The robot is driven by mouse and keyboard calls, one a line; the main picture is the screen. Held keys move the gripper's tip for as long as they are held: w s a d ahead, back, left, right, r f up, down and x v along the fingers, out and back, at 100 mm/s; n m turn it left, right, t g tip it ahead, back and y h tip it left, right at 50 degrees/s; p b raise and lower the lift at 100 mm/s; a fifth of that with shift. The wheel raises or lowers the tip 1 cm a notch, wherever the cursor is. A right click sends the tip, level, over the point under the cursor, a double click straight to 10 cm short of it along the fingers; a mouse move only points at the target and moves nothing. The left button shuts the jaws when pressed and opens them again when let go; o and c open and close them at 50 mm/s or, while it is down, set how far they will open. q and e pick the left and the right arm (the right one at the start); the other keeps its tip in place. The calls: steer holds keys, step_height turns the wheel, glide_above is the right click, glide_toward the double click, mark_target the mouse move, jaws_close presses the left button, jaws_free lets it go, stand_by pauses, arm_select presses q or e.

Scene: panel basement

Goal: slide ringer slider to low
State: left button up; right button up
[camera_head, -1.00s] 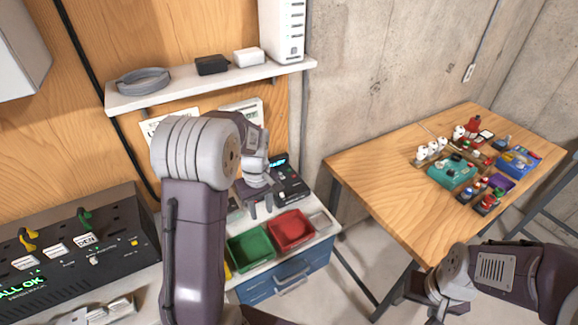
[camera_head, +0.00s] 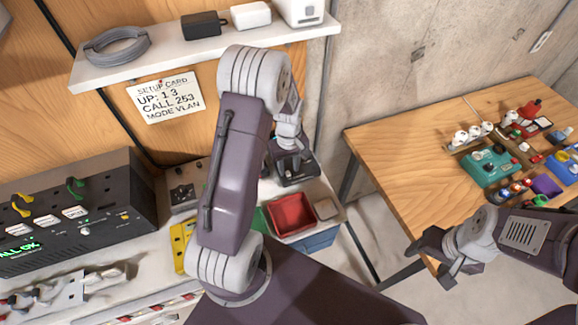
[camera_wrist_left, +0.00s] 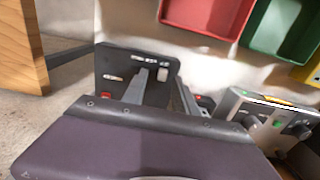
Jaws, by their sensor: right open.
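A dark desk device (camera_head: 295,168) stands on the bench behind the red bin. My left gripper (camera_head: 291,158) is over it and hides part of its face. In the left wrist view the same device (camera_wrist_left: 112,62) shows small pale marks, a red button and a light grey control; I cannot tell which part is the ringer slider or where it is set. The two left fingers (camera_wrist_left: 160,90) stand apart in front of the device, with nothing seen between them; contact is unclear. My right gripper (camera_head: 438,262) is open and empty, by the wooden table's near edge.
A red bin (camera_head: 291,215) and a green bin are in front of the device. A grey box with knobs (camera_head: 184,190) and a black panel (camera_head: 80,215) stand to the left. A shelf (camera_head: 200,48) hangs above. The wooden table (camera_head: 400,170) is at right.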

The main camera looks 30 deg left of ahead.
arm_select(q)
steer(key=shift+f, duration=0.45)
steer(key=shift+s+f, duration=0.1)
steer(key=shift+s, duration=0.35)
steer(key=shift+w, duration=0.15)
jaws_close()
steer(key=shift+w, duration=0.1)
stand_by(0.4)
